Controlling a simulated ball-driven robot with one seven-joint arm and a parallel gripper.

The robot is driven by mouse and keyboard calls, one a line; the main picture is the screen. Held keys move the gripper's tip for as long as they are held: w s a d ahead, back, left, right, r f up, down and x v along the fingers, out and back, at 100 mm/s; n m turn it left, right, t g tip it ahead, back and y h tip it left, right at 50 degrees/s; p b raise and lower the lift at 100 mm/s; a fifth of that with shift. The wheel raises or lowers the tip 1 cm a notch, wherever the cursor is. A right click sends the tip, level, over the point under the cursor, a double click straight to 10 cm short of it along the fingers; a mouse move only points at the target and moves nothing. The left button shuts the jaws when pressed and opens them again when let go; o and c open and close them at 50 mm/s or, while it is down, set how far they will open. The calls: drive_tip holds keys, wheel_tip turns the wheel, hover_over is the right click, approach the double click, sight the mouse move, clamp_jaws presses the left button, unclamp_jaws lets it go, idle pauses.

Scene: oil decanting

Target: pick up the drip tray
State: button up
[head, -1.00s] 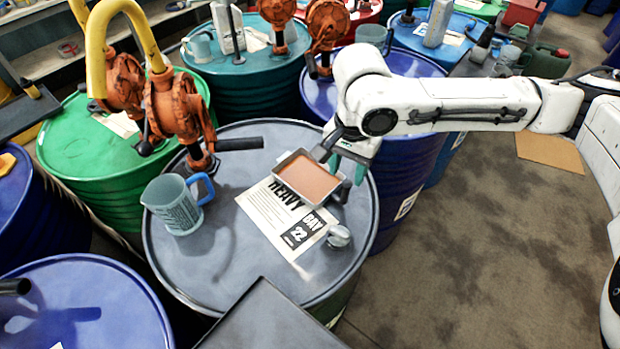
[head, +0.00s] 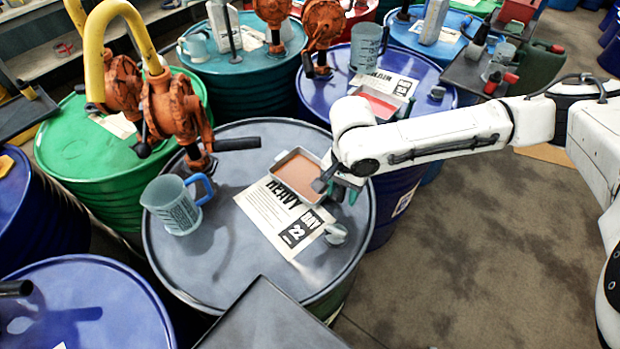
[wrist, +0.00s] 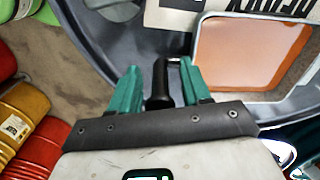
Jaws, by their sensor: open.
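The drip tray (head: 300,177) is a shallow metal pan with brown-orange contents. It lies on a paper sheet on the grey drum, and part of it shows at the right of the wrist view (wrist: 201,62). My gripper (head: 343,190) is at the tray's right side, partly hidden by my arm. In the wrist view, the teal fingers of my gripper (wrist: 160,80) are apart. A black handle (wrist: 159,84) stands between them, with gaps on both sides. It appears to join the tray through a thin metal piece. The fingertips are low over the drum top.
On the grey drum (head: 222,262) stand a measuring jug (head: 172,207), an orange pump (head: 175,115) and a small metal object (head: 336,233). A second tray with red contents (head: 378,104) is on the blue drum behind. Floor at the right is clear.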

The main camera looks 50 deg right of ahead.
clamp_jaws()
idle(0.3)
idle(0.3)
